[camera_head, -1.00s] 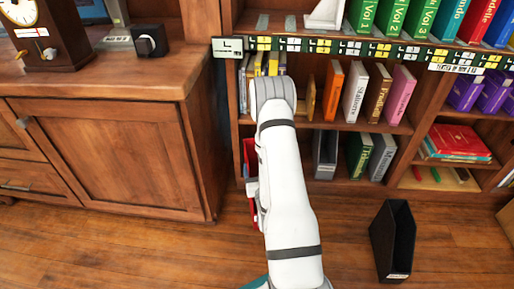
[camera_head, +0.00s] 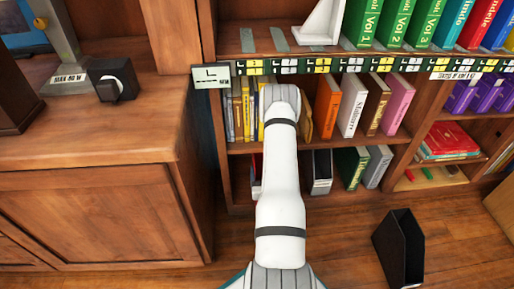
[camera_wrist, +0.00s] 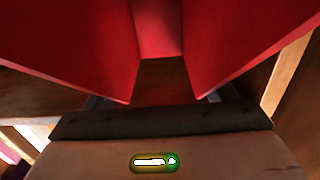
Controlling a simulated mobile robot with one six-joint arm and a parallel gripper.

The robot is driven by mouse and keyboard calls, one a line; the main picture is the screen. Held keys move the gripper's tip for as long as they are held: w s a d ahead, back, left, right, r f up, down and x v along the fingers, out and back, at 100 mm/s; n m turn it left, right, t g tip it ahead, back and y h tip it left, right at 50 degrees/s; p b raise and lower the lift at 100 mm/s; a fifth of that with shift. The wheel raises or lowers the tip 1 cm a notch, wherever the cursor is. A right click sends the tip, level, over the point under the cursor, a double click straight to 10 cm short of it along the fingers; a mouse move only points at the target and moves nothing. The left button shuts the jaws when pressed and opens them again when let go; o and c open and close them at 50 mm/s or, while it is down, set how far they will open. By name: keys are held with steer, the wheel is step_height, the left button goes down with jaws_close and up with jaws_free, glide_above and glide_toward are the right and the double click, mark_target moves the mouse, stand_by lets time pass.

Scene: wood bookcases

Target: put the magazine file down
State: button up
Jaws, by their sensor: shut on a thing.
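The red magazine file (camera_wrist: 75,50) fills the upper part of the wrist view, with two side walls and a back panel around a dark gap. My gripper (camera_wrist: 160,100) is at its near edge and shut on it; the exact contact is mostly hidden. In the head view my arm reaches down toward the left bay of the bookcase and hides the gripper. A small red part (camera_head: 257,163) shows left of the arm at the lower shelf, probably the same file.
A grey magazine file (camera_head: 321,172) stands on the lower shelf right of my arm, beside books (camera_head: 352,167). A black magazine file (camera_head: 398,250) stands on the floor at right. A wooden cabinet (camera_head: 90,215) is at left. Books line the middle shelf (camera_head: 380,138).

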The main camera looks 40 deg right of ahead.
steer(key=shift+w+d+r+p, duration=0.15)
steer(key=shift+w+p, duration=0.45)
steer(key=shift+p, duration=1.7)
steer(key=f+b+x, duration=0.3)
steer(key=b+x, duration=0.3)
steer(key=x, duration=0.9)
steer(key=shift+w+f, duration=0.3)
steer(key=shift+f, duration=0.05)
steer(key=shift+b, duration=0.3)
steer(key=shift+f, duration=0.15)
steer(key=o, duration=1.5)
steer(key=shift+o, duration=0.2)
